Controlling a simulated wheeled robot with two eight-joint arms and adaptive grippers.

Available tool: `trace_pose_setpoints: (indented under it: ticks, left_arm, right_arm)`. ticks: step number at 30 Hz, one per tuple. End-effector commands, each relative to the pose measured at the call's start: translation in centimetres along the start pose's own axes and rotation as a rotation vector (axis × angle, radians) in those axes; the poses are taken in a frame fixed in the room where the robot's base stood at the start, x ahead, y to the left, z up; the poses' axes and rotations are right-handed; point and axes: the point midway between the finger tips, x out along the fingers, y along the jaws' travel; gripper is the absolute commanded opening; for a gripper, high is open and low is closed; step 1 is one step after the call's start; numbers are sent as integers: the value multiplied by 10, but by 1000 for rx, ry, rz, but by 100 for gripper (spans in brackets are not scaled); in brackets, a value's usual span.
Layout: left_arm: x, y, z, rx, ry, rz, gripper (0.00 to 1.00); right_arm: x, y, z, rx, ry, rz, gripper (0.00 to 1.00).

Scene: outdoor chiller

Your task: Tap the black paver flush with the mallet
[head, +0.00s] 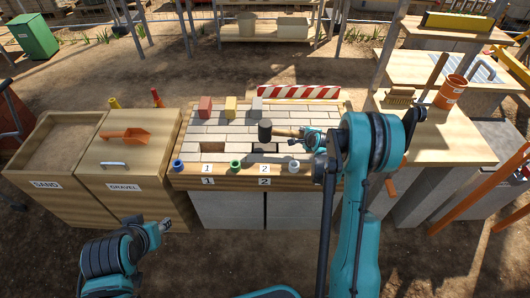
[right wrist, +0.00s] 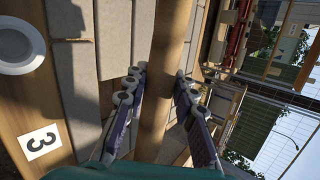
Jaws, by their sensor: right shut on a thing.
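The mallet has a black head (head: 264,131) and a wooden handle (head: 284,132). My right gripper (head: 304,138) is shut on the handle and holds the mallet over the paved bench. In the right wrist view the handle (right wrist: 165,65) runs between the fingers (right wrist: 155,100). A dark rectangle (head: 264,147) lies in the paving just below the mallet head, behind label 2. I cannot tell if it is the black paver or a shaded recess, nor its height. My left gripper (head: 165,226) hangs in front of the gravel bin, away from the paving; its fingers are too small to read.
Red (head: 205,107), yellow (head: 231,105) and grey (head: 257,105) blocks stand along the paving's back. A brown recess (head: 213,147) lies behind label 1. Blue (head: 178,165), green (head: 235,166) and white (head: 294,166) cups line the front edge. A striped barrier (head: 300,92) stands behind.

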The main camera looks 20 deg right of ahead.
Motion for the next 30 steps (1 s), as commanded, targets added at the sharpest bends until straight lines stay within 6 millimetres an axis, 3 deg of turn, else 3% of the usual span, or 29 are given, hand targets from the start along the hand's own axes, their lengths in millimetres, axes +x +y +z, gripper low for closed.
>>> trace_pose_setpoints:
  ticks: [5, 11, 15, 19, 30]
  left_arm:
    - [0, 0, 0, 0, 0, 0, 40]
    - [0, 0, 0, 0, 0, 0, 40]
    - [0, 0, 0, 0, 0, 0, 40]
    - [-4, 0, -3, 0, 0, 0, 40]
    - [-24, 0, -17, 0, 0, 0, 40]
  right_arm:
    - [4, 4, -1, 3, -1, -1, 0]
    - [34, 40, -10, 3, -1, -2, 0]
    - [32, 37, -9, 3, -1, -2, 0]
    - [27, 28, -17, 6, 1, -2, 0]
    - [3, -21, -63, 6, 1, -2, 0]
